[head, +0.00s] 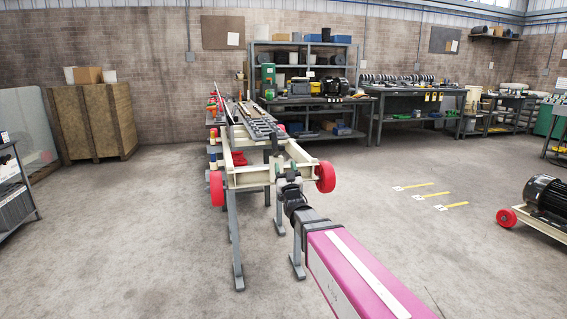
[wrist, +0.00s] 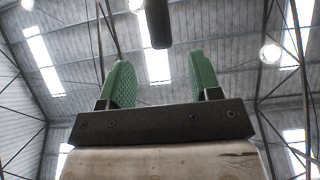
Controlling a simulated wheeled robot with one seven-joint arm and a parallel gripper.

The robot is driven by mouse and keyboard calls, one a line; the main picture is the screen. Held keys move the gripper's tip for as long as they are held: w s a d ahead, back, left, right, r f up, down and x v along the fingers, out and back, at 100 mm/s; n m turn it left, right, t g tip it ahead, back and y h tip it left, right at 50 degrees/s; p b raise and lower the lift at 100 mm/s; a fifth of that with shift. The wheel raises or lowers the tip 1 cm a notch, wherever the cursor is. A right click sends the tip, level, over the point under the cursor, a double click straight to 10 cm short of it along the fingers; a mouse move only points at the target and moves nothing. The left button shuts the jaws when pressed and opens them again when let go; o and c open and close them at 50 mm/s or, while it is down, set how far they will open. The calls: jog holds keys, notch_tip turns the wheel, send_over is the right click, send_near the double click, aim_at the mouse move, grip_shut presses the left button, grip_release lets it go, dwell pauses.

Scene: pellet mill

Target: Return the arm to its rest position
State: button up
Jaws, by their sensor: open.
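My arm reaches from the lower right of the head view toward the cream frame with red wheels. My gripper (head: 287,171) is at its far end, in front of the frame as seen from here; I cannot tell whether it touches the frame. In the wrist view, the two green fingers of my gripper (wrist: 162,84) stand wide apart with nothing between them. The wrist camera looks up at the roof beams and lamps. A dark rounded thing (wrist: 157,22) shows at the top of that view; I cannot tell what it is.
The cream frame (head: 245,178) stands on grey legs. Behind it are a shelf rack (head: 300,60) and a workbench (head: 415,90). A wooden crate (head: 95,120) stands left. A black motor (head: 545,195) on a wheeled cart is at right. Floor on both sides is mostly clear.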

dwell(0.3)
jog(key=s+d+f+m+g+h, duration=0.1)
jog(key=d+f+g+h, duration=0.1)
jog(key=d+f+g, duration=0.35)
jog(key=s+d+f+g+h, duration=0.1)
jog(key=d+f+g+h, duration=0.1)
jog(key=f, duration=0.7)
jog(key=s+d+f+m+g+h, duration=0.1)
jog(key=d+f+g, duration=0.3)
jog(key=f, duration=0.3)
jog(key=s+d+f+g, duration=0.3)
jog(key=s+f+g, duration=0.1)
jog(key=s, duration=0.3)
jog(key=s+d+f+g+h, duration=0.1)
jog(key=s+d+f+g, duration=0.2)
jog(key=s, duration=0.4)
jog(key=s+d+f+m+g+h, duration=0.1)
jog(key=s+d+f+g, duration=0.2)
jog(key=s+f+g, duration=0.3)
jog(key=shift+s, duration=0.65)
jog(key=shift+f, duration=0.1)
